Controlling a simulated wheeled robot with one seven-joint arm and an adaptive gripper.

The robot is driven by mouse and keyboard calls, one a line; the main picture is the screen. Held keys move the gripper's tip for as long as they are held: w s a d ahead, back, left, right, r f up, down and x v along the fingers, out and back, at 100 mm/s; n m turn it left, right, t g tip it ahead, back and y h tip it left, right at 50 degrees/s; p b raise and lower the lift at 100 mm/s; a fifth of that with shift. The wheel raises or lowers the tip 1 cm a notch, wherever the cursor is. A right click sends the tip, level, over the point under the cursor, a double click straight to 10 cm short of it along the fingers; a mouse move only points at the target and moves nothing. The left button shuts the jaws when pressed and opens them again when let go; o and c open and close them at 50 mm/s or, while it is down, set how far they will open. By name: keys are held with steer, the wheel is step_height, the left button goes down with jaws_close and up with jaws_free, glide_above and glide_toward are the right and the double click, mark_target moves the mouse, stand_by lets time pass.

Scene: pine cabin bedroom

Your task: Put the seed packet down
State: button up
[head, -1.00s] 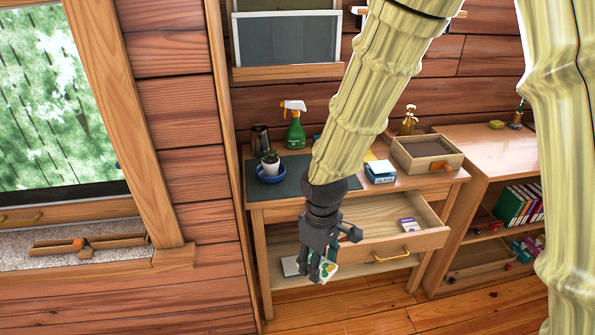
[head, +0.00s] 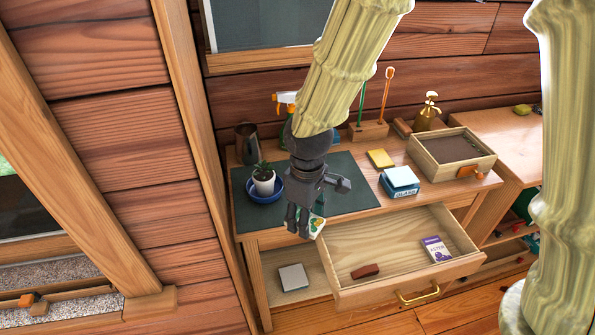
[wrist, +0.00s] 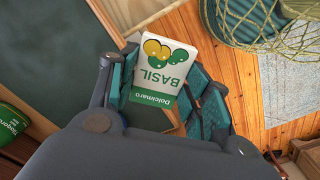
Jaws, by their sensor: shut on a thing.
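My gripper (head: 298,222) is shut on a seed packet (head: 316,226) at the front edge of the desk, left of the open drawer. In the wrist view the packet (wrist: 165,75) is white and green, reads "BASIL", and sits between the two finger pads (wrist: 165,100). In the head view my gripper hides most of the packet. I cannot tell whether it touches the desk. The open drawer (head: 390,235) holds a purple and white "ASTER" packet (head: 436,249) and a small dark red block (head: 365,271).
The mat's right part looks clear.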

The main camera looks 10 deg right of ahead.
steer(key=w+d, duration=0.2)
steer(key=w, duration=0.2)
steer(key=w+d+f+p, duration=0.1)
steer(key=w+d, duration=0.2)
steer(key=w, duration=0.2)
steer(key=w+d, duration=0.2)
steer(key=w, duration=0.3)
steer(key=shift+w+d+f, duration=0.2)
steer(key=shift+w+d, duration=0.05)
steer(key=shift+d, duration=0.15)
steer(key=shift+f+p, duration=0.4)
steer(key=shift+f, duration=1.35)
steer(key=shift+f, duration=0.15)
steer(key=o, duration=0.8)
steer(key=shift+o, duration=0.2)
step_height(320, 180, up, 12)
